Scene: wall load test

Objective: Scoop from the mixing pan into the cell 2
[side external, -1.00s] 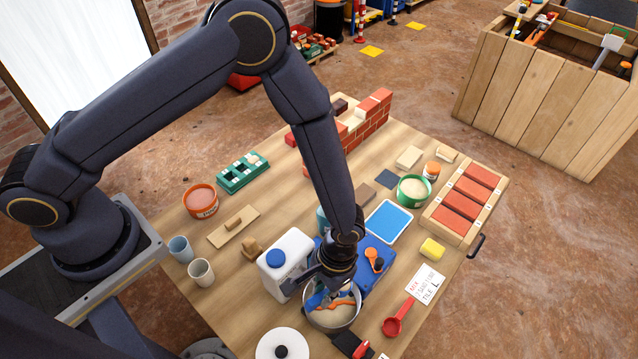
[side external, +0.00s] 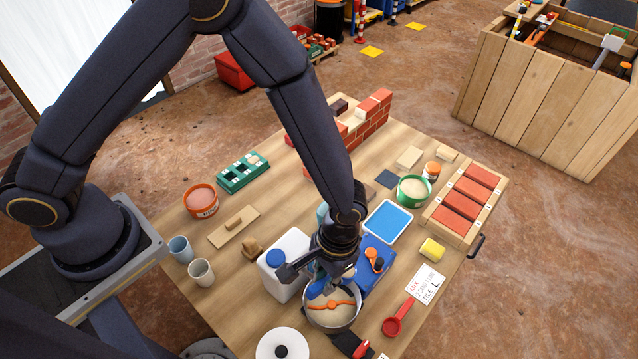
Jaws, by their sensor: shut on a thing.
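The mixing pan (side external: 333,320) is a metal pan with pale mix inside, near the front of the table. An orange curved piece (side external: 335,304) lies across the pan's mouth. My gripper (side external: 318,279) is over the pan's back left part, shut on a blue tool (side external: 314,289). The tool's lower end is at or in the mix; I cannot tell how deep. A green tray with several cells (side external: 242,173) lies at the table's far left. Some cells look dark, and one at its right end holds pale stuff. I cannot read any cell number.
A white jug with a blue cap (side external: 290,249) stands close left of my gripper.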

